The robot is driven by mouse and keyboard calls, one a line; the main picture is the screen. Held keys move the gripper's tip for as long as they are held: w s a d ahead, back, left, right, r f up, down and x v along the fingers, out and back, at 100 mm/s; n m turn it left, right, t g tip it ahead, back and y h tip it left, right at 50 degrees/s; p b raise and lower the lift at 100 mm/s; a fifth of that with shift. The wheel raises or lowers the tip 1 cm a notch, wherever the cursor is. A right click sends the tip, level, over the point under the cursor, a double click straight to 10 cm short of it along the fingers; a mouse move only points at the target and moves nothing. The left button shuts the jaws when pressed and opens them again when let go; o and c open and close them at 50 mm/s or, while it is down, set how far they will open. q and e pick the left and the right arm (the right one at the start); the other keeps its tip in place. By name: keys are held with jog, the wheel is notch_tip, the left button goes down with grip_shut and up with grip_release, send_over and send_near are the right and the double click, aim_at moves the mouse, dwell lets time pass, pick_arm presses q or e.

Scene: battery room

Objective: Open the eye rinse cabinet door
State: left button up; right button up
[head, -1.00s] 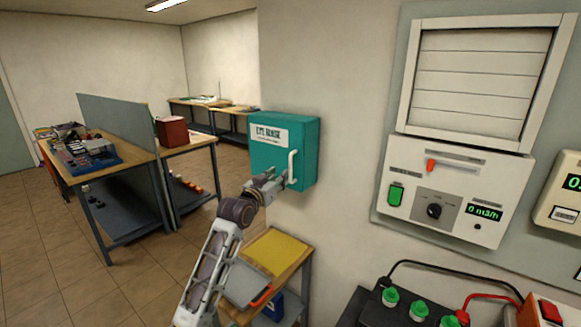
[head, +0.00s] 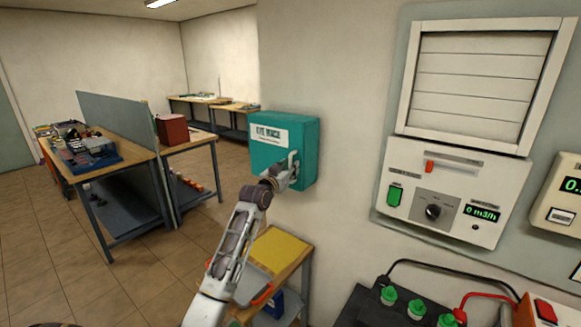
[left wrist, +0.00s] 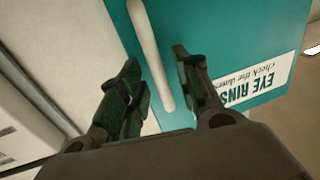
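The eye rinse cabinet (head: 262,150) is a teal box on the wall with a white label, and its door looks closed. It also fills much of the left wrist view (left wrist: 240,35). Its white bar handle (left wrist: 150,50) runs between the two fingers of my left gripper (left wrist: 163,88) in that view. The fingers are apart, one on each side of the handle, with a gap visible. In the head view my left gripper (head: 287,172) is at the cabinet's front and covers most of the handle. My right gripper is not in view.
Below the cabinet stands a small wooden bench with a yellow mat (head: 278,248). A control panel (head: 452,190) is on the wall to the right, above a dark battery (head: 375,312) with green caps. Workbenches stand at the left, with open floor (head: 150,255) between.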

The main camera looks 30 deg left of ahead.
pick_arm(q)
jog(key=shift+w+a, duration=0.1)
jog(key=shift+w, duration=0.65)
grip_shut()
